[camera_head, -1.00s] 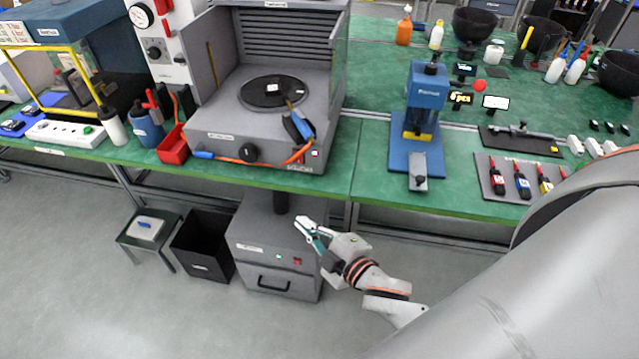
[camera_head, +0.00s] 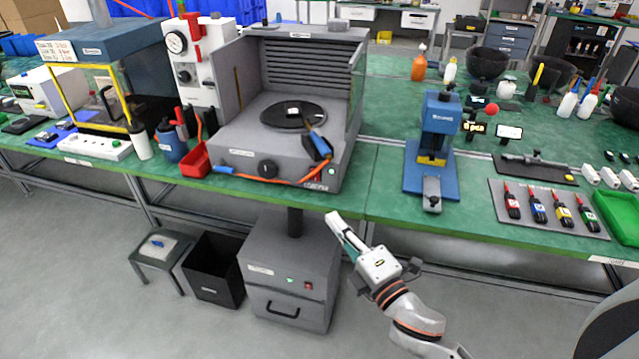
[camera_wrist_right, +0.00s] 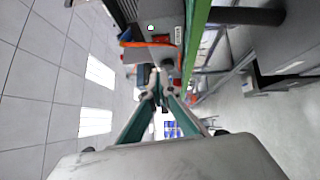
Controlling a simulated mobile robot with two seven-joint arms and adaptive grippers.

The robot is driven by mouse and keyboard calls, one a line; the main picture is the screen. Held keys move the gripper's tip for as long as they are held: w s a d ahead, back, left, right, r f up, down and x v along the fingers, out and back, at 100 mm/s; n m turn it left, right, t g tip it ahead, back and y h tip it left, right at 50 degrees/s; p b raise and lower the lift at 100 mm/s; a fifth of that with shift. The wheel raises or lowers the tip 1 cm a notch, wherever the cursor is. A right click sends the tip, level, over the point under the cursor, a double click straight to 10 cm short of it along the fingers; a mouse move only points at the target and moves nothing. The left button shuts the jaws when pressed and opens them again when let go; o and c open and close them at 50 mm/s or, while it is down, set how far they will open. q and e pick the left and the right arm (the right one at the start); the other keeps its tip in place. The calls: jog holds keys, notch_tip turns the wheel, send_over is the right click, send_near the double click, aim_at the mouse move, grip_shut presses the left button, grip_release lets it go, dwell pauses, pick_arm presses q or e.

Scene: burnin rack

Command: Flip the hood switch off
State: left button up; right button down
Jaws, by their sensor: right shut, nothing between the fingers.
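The grey hood (camera_head: 228,160) stands on the green bench, with a dark knob (camera_head: 267,169) and a small green light (camera_head: 331,172) on its front panel. The grey box (camera_head: 263,255) below the bench joins it by a dark pipe and carries a red switch (camera_head: 308,286) beside a green light. I cannot tell the red switch's position. My right gripper (camera_head: 334,218) is shut and empty, in front of the bench edge, below the hood's right corner and apart from it. Its teal fingers (camera_wrist_right: 152,97) show in the right wrist view. My left gripper is not in view.
A blue press (camera_head: 432,150) stands right of the hood, and a red bin (camera_head: 195,163) at its left. An orange cable (camera_head: 255,178) runs along the hood's front. A black bin (camera_head: 214,270) and a stool (camera_head: 160,250) stand on the floor. The floor in front is clear.

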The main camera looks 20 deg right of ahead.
send_near(315, 175)
jog(key=w+a, duration=0.3)
jog(key=a, duration=0.1)
jog(key=shift+w+d+r+p, duration=0.1)
jog(key=shift+w+d+r, duration=0.15)
jog(key=shift+w, duration=0.3)
jog(key=shift+w+d+r+p, duration=0.1)
jog(key=shift+w+d, duration=0.25)
jog(key=shift+w, duration=0.2)
jog(key=shift+w+d+r+p, duration=0.1)
jog(key=shift+w+d+r, duration=0.15)
jog(key=shift+w, duration=0.3)
